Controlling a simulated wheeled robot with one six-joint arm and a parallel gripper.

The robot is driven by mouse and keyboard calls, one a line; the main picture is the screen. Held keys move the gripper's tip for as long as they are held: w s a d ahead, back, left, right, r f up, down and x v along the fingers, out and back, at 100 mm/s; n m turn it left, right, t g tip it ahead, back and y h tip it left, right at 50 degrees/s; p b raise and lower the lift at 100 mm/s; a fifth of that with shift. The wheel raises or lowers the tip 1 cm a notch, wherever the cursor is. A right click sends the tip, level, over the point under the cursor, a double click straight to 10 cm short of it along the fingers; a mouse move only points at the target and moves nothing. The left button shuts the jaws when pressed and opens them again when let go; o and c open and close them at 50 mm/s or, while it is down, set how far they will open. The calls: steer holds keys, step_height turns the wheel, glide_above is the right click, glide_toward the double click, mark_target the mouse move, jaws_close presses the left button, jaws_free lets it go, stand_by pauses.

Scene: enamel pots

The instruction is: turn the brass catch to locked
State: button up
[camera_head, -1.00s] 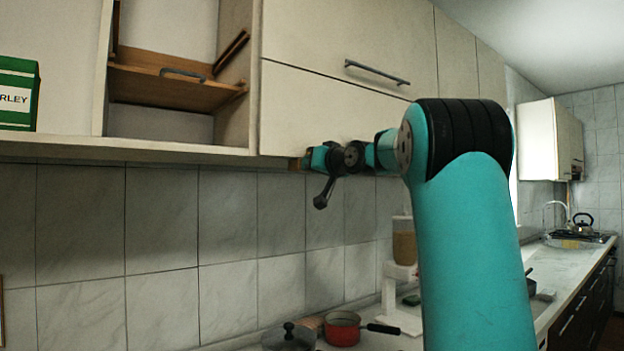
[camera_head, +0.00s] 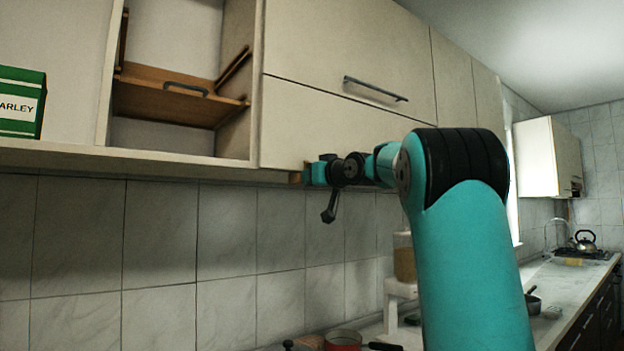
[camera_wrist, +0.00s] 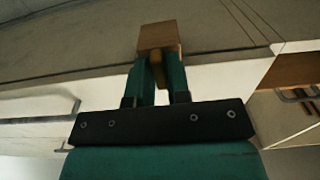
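The brass catch (camera_wrist: 157,69) shows in the wrist view as a small yellowish piece below a wooden block (camera_wrist: 160,37). In the head view my gripper (camera_head: 307,174) is at the wooden block (camera_head: 295,177) under the cabinet's lower edge; the catch itself is too small to make out there.
An open compartment (camera_head: 180,95) with a wooden flap is at the left, beside a green box (camera_head: 20,103). A red pot (camera_head: 343,341) and a dispenser (camera_head: 404,262) stand below on the counter.

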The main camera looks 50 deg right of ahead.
steer(key=o, duration=0.4)
steer(key=shift+c, duration=0.2)
steer(key=shift+s, duration=0.1)
steer(key=b+v, duration=0.4)
steer(key=v, duration=1.3)
steer(key=shift+b, duration=0.3)
steer(key=shift+s+d+f, duration=0.1)
